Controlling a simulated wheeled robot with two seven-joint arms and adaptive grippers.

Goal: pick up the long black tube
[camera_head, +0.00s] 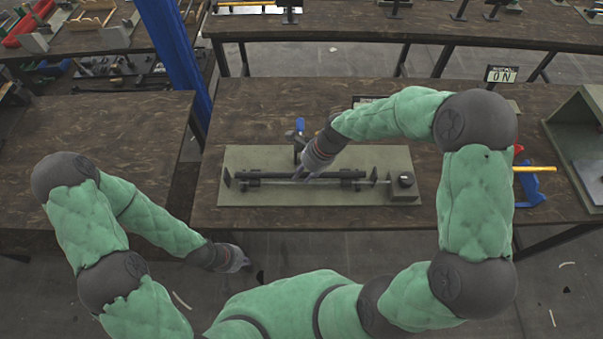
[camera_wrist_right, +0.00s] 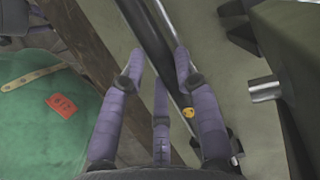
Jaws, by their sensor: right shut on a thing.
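The long black tube (camera_head: 265,174) lies lengthwise along a grey-green fixture board on the table in the head view. In the right wrist view the tube (camera_wrist_right: 146,32) runs between the purple fingers. My right gripper (camera_head: 303,176) reaches down onto the middle of the tube; it also shows in the wrist view (camera_wrist_right: 160,68), shut on the tube. The tube looks level and close to the board; I cannot tell whether it is clear of its supports. My left gripper (camera_head: 245,262) hangs in front of the table's near edge, away from the tube; its fingers are too small to read.
The fixture board (camera_head: 240,157) carries a dark block (camera_head: 404,185) at its right end. A blue-handled part (camera_head: 299,126) stands behind the tube. A blue tool (camera_head: 530,187) and a grey-green box-like stand (camera_head: 572,135) are at the right.

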